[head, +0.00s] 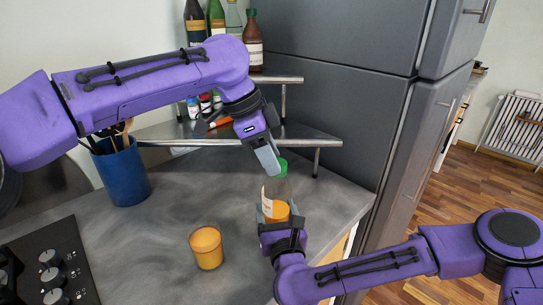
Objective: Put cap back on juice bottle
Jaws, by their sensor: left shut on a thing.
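The juice bottle (271,190) is clear with a pale label and orange juice low inside. It stands upright near the counter's right edge, its lower part hidden by my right gripper. The green cap (281,167) is at the bottle's top, partly hidden by my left fingers; I cannot tell if it touches the neck. My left gripper (270,163) reaches down from above and is shut on the cap. My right gripper (280,218) comes from the front, with its fingers on both sides of the bottle's lower body, and looks shut on it.
A glass of orange juice (206,247) stands left of the bottle. A blue utensil pot (121,172) and a black cooktop (50,262) are at left. A corner shelf (315,143) with bottles and jars stands behind, beside the grey fridge (335,100). The counter's middle is clear.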

